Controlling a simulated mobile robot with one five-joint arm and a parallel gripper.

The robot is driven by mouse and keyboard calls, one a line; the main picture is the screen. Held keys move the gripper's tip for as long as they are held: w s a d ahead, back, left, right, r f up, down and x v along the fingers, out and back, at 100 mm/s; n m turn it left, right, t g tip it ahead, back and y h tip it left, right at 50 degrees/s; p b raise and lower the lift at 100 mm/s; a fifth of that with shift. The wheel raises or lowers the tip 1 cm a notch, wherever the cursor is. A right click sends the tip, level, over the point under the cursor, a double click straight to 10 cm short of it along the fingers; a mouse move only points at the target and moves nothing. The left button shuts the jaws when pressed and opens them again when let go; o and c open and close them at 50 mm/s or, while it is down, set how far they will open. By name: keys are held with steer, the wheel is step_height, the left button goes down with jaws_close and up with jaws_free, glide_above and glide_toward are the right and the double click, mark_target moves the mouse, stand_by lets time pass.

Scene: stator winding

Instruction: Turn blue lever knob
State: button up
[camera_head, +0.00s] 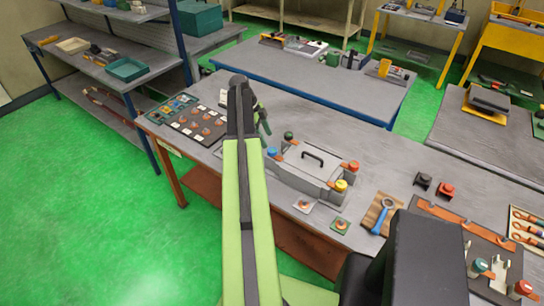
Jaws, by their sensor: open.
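The blue lever knob (272,152) sits at the left front corner of a grey metal box (300,172) on the near workbench, with an orange-brown lever piece beside it. My gripper (264,126) hangs from the far end of my green and black arm, a little above and left of the blue knob in the picture. It looks open and apart from the knob. Its upper part is partly hidden behind my arm.
A dark board of parts (188,122) lies left. A blue-handled tool (382,218) lies right. Small cards lie in front of the box.

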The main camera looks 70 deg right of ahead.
mark_target(273, 150)
steer(key=b+x, duration=0.4)
steer(key=x, duration=0.2)
steer(key=shift+s+f, duration=0.1)
steer(key=shift+f, duration=0.2)
steer(key=shift+r, duration=0.1)
